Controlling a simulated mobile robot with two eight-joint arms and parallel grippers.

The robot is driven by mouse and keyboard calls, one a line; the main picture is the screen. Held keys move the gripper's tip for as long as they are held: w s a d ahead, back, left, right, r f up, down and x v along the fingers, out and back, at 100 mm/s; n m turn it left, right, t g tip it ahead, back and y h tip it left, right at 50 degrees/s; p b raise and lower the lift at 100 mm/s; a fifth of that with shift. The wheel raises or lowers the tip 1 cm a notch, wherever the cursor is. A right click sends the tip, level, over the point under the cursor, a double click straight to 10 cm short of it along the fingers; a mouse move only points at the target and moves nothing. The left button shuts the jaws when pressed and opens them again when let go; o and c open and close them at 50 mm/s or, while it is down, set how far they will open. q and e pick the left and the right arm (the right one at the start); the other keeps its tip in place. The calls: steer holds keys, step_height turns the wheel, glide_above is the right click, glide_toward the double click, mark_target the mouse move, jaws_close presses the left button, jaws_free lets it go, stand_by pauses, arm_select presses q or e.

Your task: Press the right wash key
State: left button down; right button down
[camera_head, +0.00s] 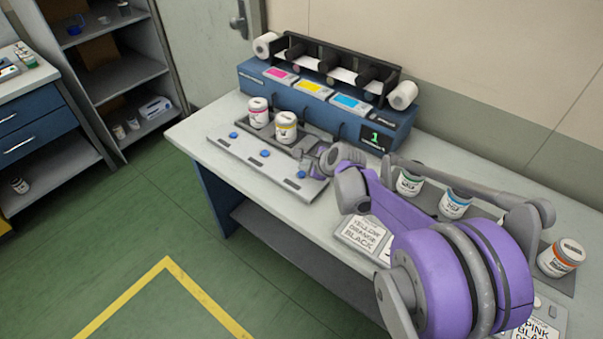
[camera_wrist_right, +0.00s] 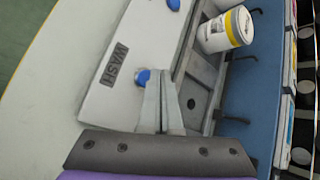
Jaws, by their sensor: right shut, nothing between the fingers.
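The grey wash panel (camera_head: 240,158) lies on the bench and carries round blue keys. The left key (camera_head: 233,134) and the middle key (camera_head: 264,153) show clearly in the head view. The right wash key is mostly hidden there by my right gripper (camera_head: 305,166). In the right wrist view, the right wash key (camera_wrist_right: 142,77) sits next to a WASH label (camera_wrist_right: 115,64). My right gripper (camera_wrist_right: 165,84) is shut and empty, its fingertips close beside this key; I cannot tell whether they touch it. My left gripper is not in view.
Two jars, one pink-labelled (camera_head: 258,113) and one yellow-labelled (camera_head: 286,128), stand in the dark tray behind the panel. The blue rewinder (camera_head: 330,112) stands behind them. More jars (camera_head: 455,204) and label cards (camera_head: 364,233) lie around my right arm.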

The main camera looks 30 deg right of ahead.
mark_target(304, 176)
steer(key=shift+f, duration=0.1)
stand_by(0.3)
steer(key=shift+f+b, duration=0.35)
steer(key=shift+f+b, duration=0.3)
steer(key=shift+f, duration=0.1)
stand_by(0.5)
steer(key=shift+r, duration=0.1)
steer(key=shift+r+p, duration=0.6)
steer(key=shift+r, duration=0.15)
steer(key=shift+r+p, duration=1.75)
steer(key=shift+r, duration=0.8)
steer(key=shift+f, duration=0.1)
